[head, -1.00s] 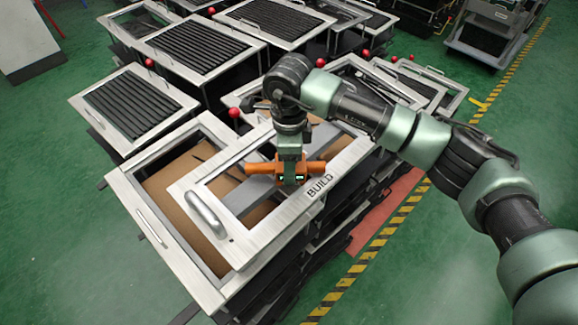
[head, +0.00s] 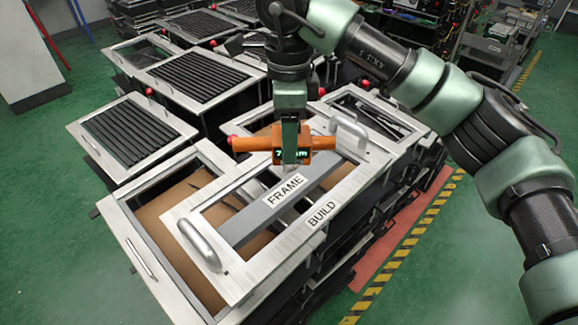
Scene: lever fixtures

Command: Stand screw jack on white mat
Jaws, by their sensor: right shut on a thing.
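My right gripper (head: 289,160) is shut on an orange thing (head: 324,143) with a round bar sticking out on each side and a dark display with green characters. It fits best as the screw jack, but the finger covers its middle. It hangs over the far part of a pale metal frame (head: 235,285) labelled FRAME and BUILD, with a grey crossbar (head: 250,216); it looks raised above it, though the gap is hard to judge. I cannot make out a white mat. My left gripper is not in view.
The frame has raised metal handles at its near left (head: 200,243) and far right (head: 349,130). A tray with a brown base (head: 180,215) lies beneath it. Slatted black fixtures (head: 138,130) stand to the left and behind. Green floor (head: 60,270) is clear at the left.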

